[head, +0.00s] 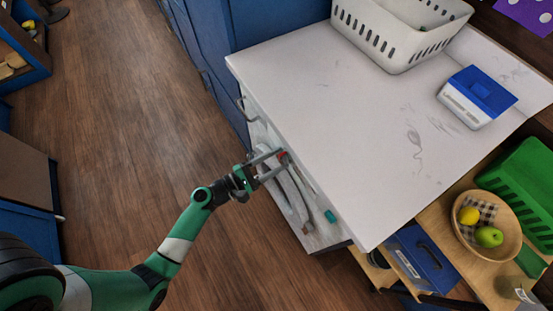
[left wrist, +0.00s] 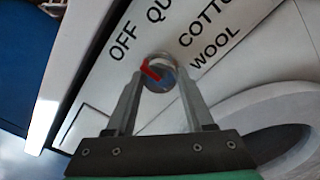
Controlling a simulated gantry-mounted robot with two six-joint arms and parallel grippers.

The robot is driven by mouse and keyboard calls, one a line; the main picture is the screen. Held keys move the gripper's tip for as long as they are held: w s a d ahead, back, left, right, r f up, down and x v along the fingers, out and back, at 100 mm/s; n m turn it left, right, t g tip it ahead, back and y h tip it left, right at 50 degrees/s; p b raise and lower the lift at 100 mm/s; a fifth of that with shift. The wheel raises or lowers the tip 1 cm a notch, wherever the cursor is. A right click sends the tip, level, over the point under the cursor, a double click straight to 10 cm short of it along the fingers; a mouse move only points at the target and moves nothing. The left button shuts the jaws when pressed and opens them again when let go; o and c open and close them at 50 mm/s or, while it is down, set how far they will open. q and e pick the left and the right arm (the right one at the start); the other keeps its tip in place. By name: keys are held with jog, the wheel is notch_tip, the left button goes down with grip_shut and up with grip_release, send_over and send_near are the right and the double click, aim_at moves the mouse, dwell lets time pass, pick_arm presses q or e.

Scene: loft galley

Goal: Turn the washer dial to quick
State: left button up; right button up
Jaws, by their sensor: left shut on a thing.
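The washer (head: 298,215) stands under the white counter, its front facing left in the head view. Its dial is a small round knob with a red pointer; it shows as a red spot (head: 283,156) in the head view and clearly in the left wrist view (left wrist: 162,78). Printed words OFF, QU, COTTO and WOOL stand by the dial, some cut off by the frame. The red pointer lies on the dial's upper left, on the side toward OFF. My left gripper (head: 275,163) is shut on the dial, one finger on each side. My right gripper is not in view.
The counter (head: 330,110) overhangs close above the dial. On it are a white basket (head: 395,45) and a blue-and-white box (head: 476,97). A fruit bowl (head: 463,233) and green crate (head: 528,185) are at the right. The wood floor (head: 130,120) at left is clear.

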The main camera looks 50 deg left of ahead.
pick_arm(q)
grip_shut()
jog(key=m+b, duration=0.3)
jog(key=m, duration=0.1)
jog(key=shift+f, duration=0.15)
jog(key=shift+m+b, duration=1.3)
jog(key=shift+m, duration=1.1)
jog(key=shift+r, duration=0.2)
jog(key=o, duration=1.3)
grip_release()
